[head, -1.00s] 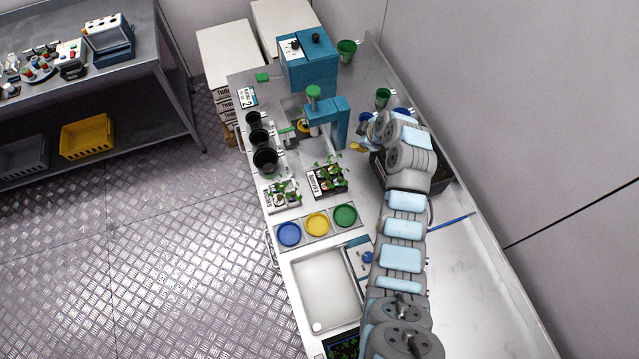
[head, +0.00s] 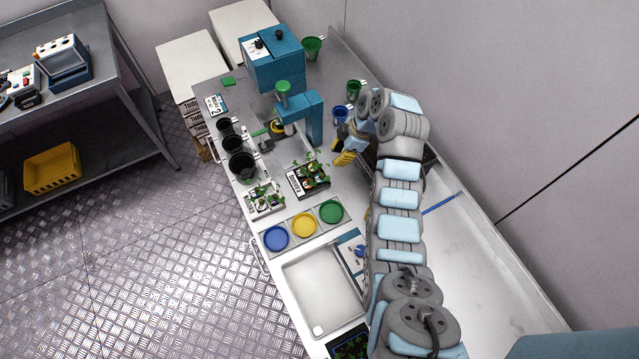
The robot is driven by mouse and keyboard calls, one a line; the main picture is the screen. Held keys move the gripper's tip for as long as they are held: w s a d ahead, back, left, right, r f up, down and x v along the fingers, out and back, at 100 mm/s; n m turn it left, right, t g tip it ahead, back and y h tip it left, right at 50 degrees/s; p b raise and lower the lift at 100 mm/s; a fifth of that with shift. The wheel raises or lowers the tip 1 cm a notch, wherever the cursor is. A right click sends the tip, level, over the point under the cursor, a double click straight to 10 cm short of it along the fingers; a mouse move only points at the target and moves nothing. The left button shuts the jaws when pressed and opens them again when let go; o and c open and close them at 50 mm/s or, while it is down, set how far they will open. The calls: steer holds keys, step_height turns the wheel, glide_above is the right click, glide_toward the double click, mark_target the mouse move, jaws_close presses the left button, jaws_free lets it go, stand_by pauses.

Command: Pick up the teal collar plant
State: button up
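Small green seedlings stand in two labelled trays, one dark-edged tray (head: 296,183) and one white tray (head: 253,206) to its lower left. The collars on these plants are too small for me to make out a teal one. My gripper (head: 343,155), with yellow fingertips, is to the right of the dark-edged tray, apart from its plants and near the teal press stand. It holds nothing that I can see. It is small and seen at an angle, so its opening is unclear.
A teal press stand (head: 315,120) and teal box (head: 272,68) are behind the trays. Black pots (head: 241,168) line the left edge. Green pots (head: 353,91) and a blue pot (head: 340,115) stand at the right. Blue, yellow and green dishes (head: 303,225) and a white basin (head: 320,290) lie nearer.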

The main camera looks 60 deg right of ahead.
steer(key=p, duration=0.1)
glide_above(322, 174)
steer(key=s+d, duration=0.1)
steer(key=s, duration=0.1)
step_height(322, 174, down, 5)
steer(key=shift+p+x, duration=1.2)
steer(key=shift+x, duration=2.15)
steer(key=shift+f, duration=0.15)
jaws_close()
